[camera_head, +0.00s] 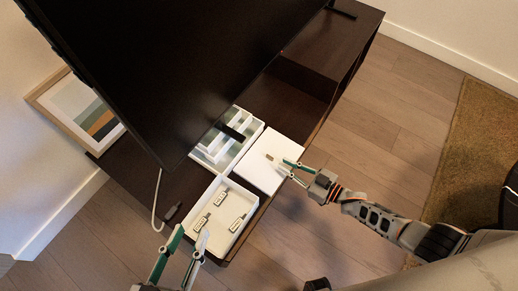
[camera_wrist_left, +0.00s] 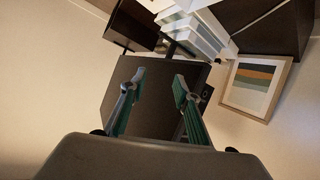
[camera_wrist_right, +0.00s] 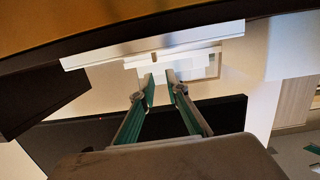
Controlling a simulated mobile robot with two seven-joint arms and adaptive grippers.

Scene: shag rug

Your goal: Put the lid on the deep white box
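A white open box (camera_head: 207,190) stands near the front end of the dark stand in the head view, with several small dark-labelled items in it. A flat white lid (camera_head: 262,175) with a small knob lies just beyond it, to the right; I cannot tell what is under it. The lid appears as a pale slab in the right wrist view (camera_wrist_right: 190,40). My right gripper (camera_head: 288,170) is open, with its fingertips over or near the lid's right edge; contact cannot be told. My left gripper (camera_head: 189,238) is open and empty, in front of the box.
A large black screen (camera_head: 180,65) overhangs the back of the dark stand (camera_head: 345,45). A white cable (camera_head: 156,200) hangs left of the box. A framed picture (camera_head: 85,115) leans at the left wall.

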